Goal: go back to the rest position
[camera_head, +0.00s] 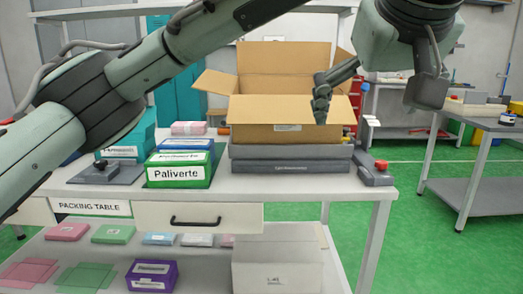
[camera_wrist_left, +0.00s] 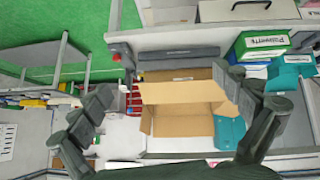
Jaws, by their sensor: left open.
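My left arm reaches across the top of the head view. My left gripper (camera_head: 324,96) hangs over the right side of an open cardboard box (camera_head: 282,133), with a dark finger in front of its flaps. In the left wrist view, the left gripper (camera_wrist_left: 167,108) has its fingers spread wide with nothing between them. Beyond the fingers, the cardboard box (camera_wrist_left: 180,120) shows from above with its flaps open and a bare brown inside. My right gripper is not in view.
The packing table (camera_head: 330,186) holds a green-and-white Paliverte box (camera_head: 180,171), a grey slab (camera_head: 290,159) under the cardboard box, and a red-knobbed control (camera_head: 375,173). Coloured packs and a white carton (camera_head: 277,262) sit on the lower shelf.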

